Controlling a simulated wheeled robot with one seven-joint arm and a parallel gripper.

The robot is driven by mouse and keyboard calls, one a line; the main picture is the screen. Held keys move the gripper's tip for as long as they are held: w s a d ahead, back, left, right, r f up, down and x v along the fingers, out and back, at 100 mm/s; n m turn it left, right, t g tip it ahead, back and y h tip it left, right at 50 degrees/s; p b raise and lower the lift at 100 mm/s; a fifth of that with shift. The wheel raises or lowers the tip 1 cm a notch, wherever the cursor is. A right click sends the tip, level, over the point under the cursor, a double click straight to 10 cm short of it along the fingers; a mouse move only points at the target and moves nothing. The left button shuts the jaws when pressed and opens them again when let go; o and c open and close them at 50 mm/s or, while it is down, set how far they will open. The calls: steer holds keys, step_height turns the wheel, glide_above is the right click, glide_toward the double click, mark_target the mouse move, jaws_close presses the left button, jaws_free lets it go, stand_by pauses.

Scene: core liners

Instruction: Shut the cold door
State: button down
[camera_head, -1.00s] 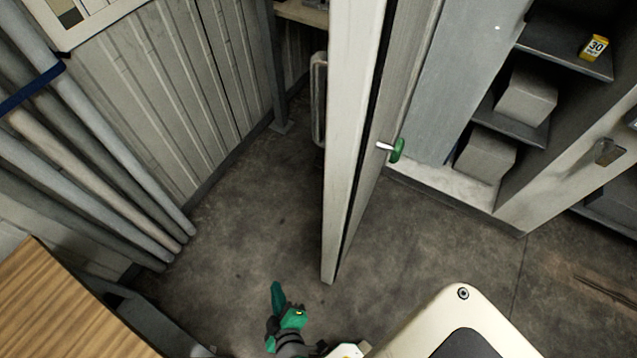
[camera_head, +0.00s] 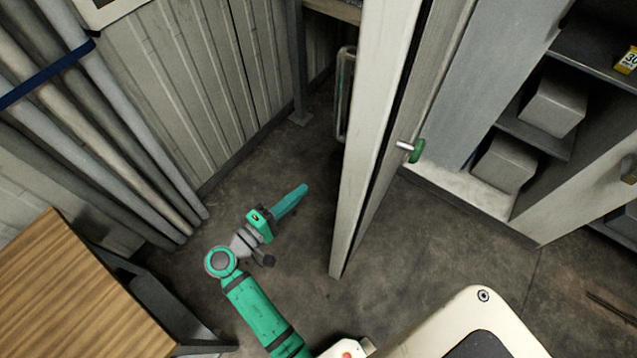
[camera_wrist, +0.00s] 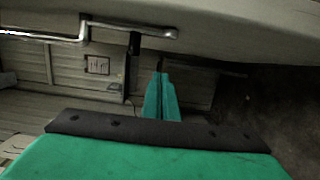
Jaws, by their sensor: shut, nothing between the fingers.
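The cold door (camera_head: 372,130) stands open, a thick pale slab seen edge-on in the head view. A metal pull handle (camera_head: 345,95) is on its left face. A green-knobbed lever (camera_head: 413,150) is on its right face. My green gripper (camera_head: 304,188) is shut and empty, left of the door and apart from it, pointing toward its handle side. In the wrist view, my gripper's fingers (camera_wrist: 160,76) are together below the door's face (camera_wrist: 230,30), and the handle (camera_wrist: 130,28) runs along the top left.
The cold room's opening is right of the door, with grey shelves (camera_head: 535,140) holding grey boxes (camera_head: 553,105). Long tubes (camera_head: 110,130) lean at the left, above a wooden-topped bench (camera_head: 70,290).

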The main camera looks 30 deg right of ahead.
steer(key=s+d, duration=0.1)
steer(key=d, duration=1)
steer(key=shift+s+d, duration=0.15)
steer(key=shift+s, duration=0.05)
steer(key=shift+d, duration=0.1)
